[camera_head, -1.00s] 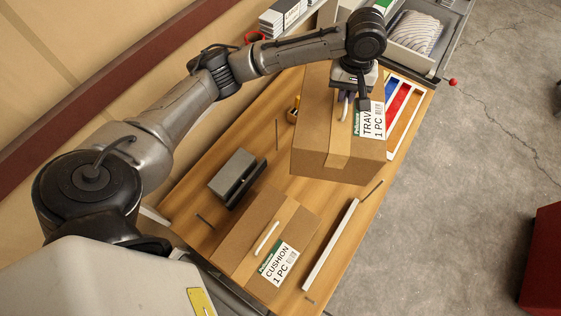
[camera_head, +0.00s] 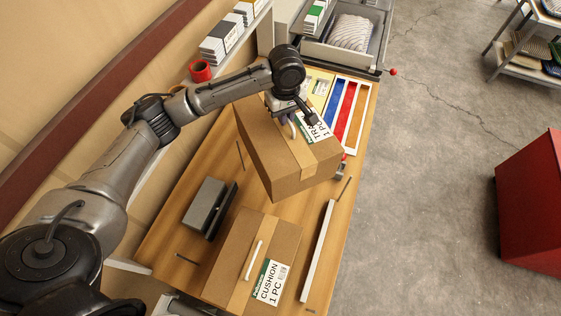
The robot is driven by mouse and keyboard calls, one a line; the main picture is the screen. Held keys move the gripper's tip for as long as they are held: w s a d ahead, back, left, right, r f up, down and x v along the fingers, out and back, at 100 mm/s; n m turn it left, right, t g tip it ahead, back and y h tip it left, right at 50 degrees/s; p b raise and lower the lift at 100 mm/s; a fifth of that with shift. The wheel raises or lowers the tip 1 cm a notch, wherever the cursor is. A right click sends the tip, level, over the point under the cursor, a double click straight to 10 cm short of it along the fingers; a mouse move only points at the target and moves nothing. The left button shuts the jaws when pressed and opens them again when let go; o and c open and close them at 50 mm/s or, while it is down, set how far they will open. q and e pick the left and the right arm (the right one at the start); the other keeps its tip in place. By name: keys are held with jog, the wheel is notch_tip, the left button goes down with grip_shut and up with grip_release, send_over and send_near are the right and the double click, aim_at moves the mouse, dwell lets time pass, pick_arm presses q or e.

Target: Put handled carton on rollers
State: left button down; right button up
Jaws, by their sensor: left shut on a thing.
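A brown handled carton (camera_head: 285,158) with a label reading "TRAV..." hangs tilted over the wooden table in the head view. My left gripper (camera_head: 290,116) is shut on its top handle, which is mostly hidden by the fingers. A second carton (camera_head: 236,262), labelled "CUSHION 1 PC" and with a white handle, sits at the near end of the table. My right gripper is not in view. I cannot make out any rollers for certain.
The wooden table (camera_head: 185,225) holds a grey block device (camera_head: 209,206), a white bar (camera_head: 318,250) and a tray of coloured strips (camera_head: 352,112). A red tape roll (camera_head: 200,71) lies on the shelf at the back. A red bin (camera_head: 535,200) stands on the floor at right.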

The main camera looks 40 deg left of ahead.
pick_arm(q)
notch_tip(320, 180, down, 22)
jog(key=shift+f, duration=0.2)
dwell(0.5)
jog(key=c, duration=1.2)
grip_release()
jog(key=shift+f, duration=0.15)
